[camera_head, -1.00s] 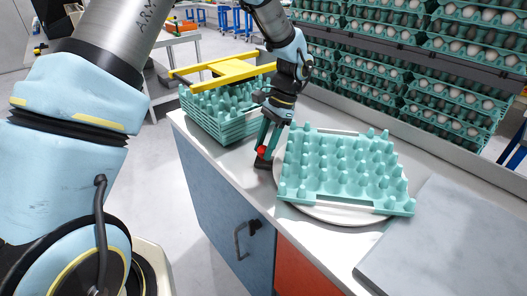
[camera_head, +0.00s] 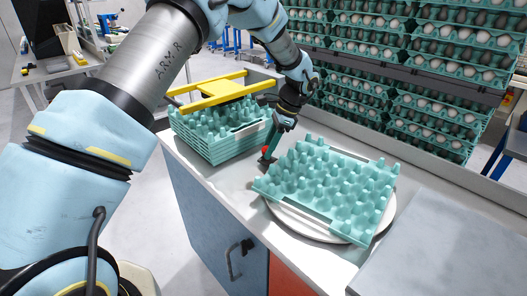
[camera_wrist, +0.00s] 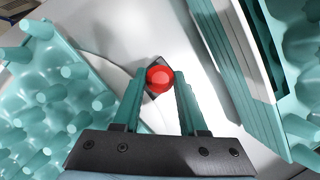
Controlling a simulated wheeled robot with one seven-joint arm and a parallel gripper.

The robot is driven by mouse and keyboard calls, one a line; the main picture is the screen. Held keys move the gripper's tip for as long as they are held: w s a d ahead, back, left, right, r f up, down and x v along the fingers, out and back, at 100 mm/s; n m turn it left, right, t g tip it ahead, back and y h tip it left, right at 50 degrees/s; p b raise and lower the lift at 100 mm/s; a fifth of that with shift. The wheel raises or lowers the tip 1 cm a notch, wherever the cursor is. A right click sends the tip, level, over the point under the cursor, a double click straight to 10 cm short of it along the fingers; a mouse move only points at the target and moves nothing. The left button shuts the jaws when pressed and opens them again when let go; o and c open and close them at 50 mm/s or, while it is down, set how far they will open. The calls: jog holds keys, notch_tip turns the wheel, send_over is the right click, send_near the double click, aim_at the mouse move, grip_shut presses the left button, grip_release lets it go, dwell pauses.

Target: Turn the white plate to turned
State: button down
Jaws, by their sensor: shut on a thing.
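The white plate (camera_head: 292,226) lies flat on the counter, mostly hidden under a teal egg tray (camera_head: 325,185). The tray sits at a slant, its near right corner reaching past the plate. A red ball knob (camera_head: 265,150) stands on a small dark base at the plate's far left edge; whether the base joins the plate is hard to tell. My gripper (camera_head: 268,151) points down at the knob. In the wrist view my gripper (camera_wrist: 160,82) has its teal fingers on both sides of the red knob (camera_wrist: 160,77), shut on it. The tray (camera_wrist: 40,105) shows at left there.
A stack of teal egg trays (camera_head: 215,145) with a yellow frame (camera_head: 215,92) above stands close left of my gripper. A grey slab (camera_head: 440,240) lies at the right. Racks of eggs (camera_head: 420,70) line the back. The counter's front edge is near the plate.

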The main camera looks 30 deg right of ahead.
jog(key=shift+w+d+m+t, duration=0.25)
jog(key=shift+d+m, duration=0.25)
jog(key=shift+d, duration=0.4)
jog(key=shift+w+d+m+t, duration=0.15)
jog(key=shift+w+d+m, duration=0.25)
jog(key=shift+d, duration=0.45)
jog(key=shift+d+m, duration=0.2)
jog(key=shift+m, duration=0.1)
jog(key=shift+d+r+h, duration=0.1)
jog(key=shift+d+h, duration=0.1)
jog(key=shift+h, duration=0.1)
jog(key=shift+c, duration=2.3)
grip_release()
jog(key=shift+a, duration=0.1)
jog(key=b+v, duration=0.2)
jog(key=v, duration=0.8)
jog(key=shift+d+r+b, duration=0.25)
jog(key=shift+r+b, duration=0.05)
jog(key=shift+b, duration=0.1)
jog(key=shift+s, duration=0.1)
